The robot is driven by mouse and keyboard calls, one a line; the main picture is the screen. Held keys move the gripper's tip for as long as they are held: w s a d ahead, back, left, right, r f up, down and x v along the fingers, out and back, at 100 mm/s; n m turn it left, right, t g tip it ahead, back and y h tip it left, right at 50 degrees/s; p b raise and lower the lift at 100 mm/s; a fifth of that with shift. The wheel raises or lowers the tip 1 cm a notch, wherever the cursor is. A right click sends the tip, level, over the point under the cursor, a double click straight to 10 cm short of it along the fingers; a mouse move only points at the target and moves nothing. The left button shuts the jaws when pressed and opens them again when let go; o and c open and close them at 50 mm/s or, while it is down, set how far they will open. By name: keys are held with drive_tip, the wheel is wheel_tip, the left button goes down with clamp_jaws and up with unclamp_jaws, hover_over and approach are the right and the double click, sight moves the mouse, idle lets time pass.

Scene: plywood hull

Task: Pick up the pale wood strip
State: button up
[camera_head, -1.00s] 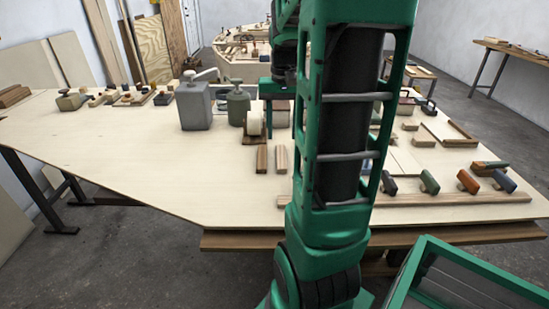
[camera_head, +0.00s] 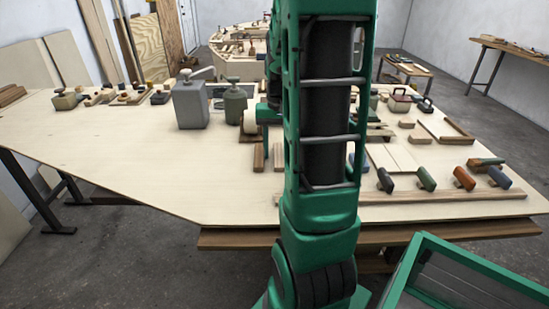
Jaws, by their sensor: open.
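A long, pale wood strip (camera_head: 430,196) lies flat along the near right edge of the plywood table, its left part crossed by my arm. Two shorter, flat pale pieces (camera_head: 393,157) lie side by side behind it; I cannot tell for sure which piece the task names. My gripper (camera_head: 268,115) is mostly hidden behind my own arm. Only a green part of it shows beside the cream roll, above the table. Its jaws are open, but the fingertips are hidden, and I see nothing held.
Two brown blocks (camera_head: 268,157) lie left of my arm. A grey canister (camera_head: 191,104) and a green-grey pot (camera_head: 235,105) stand behind. Several coloured-handled tools (camera_head: 426,179) lie at right. A green-framed bin (camera_head: 470,275) is at the front right. The table's left middle is clear.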

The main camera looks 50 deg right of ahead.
sight(278, 154)
drive_tip(key=c, duration=1.1)
drive_tip(key=shift+c, duration=0.2)
drive_tip(key=shift+r, duration=0.15)
drive_tip(key=shift+r, duration=0.2)
wheel_tip(278, 154, up, 4)
drive_tip(key=shift+f, duration=0.1)
drive_tip(key=s+a+r, duration=0.2)
drive_tip(key=a+r, duration=0.4)
drive_tip(key=a, duration=0.5)
drive_tip(key=shift+s+a+r, duration=0.15)
drive_tip(key=shift+a+r, duration=0.1)
drive_tip(key=shift+r, duration=0.05)
drive_tip(key=shift+a, duration=0.1)
